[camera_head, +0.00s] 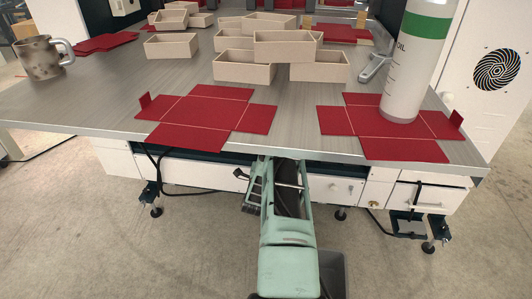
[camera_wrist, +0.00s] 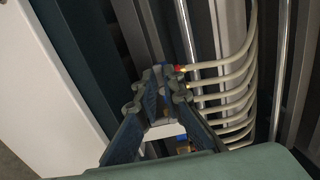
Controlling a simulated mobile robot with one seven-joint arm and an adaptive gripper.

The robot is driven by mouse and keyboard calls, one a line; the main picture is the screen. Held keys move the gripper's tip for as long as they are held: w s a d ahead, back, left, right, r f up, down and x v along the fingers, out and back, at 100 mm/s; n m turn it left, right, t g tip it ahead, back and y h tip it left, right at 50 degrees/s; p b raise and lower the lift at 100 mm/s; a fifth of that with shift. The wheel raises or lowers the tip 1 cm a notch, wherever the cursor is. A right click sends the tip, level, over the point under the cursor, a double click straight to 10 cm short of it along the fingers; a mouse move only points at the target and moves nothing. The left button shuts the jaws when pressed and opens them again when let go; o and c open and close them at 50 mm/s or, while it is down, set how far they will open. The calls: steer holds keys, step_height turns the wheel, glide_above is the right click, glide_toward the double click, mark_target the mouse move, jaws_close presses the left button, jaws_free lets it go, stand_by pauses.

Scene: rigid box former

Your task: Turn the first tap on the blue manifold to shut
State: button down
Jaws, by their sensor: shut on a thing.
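A small red and yellow fitting (camera_wrist: 180,69) shows just right of the fingertips, at the end of the topmost pipe (camera_wrist: 225,62). A bit of blue, perhaps the manifold, shows between the fingers, but I cannot make out its body or the tap's angle.
The metal table (camera_head: 60,105) stands over the work area. On it are red flat box blanks (camera_head: 190,110), stacked beige boxes (camera_head: 245,72), a mug (camera_head: 38,58) and a white-and-green bottle (camera_head: 412,70). Dark panels and upright metal rods (camera_wrist: 280,70) crowd the gripper.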

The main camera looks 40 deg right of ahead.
steer(key=shift+a+f, duration=0.1)
steer(key=shift+a, duration=0.05)
steer(key=c, duration=2.1)
jaws_free()
steer(key=v, duration=1.2)
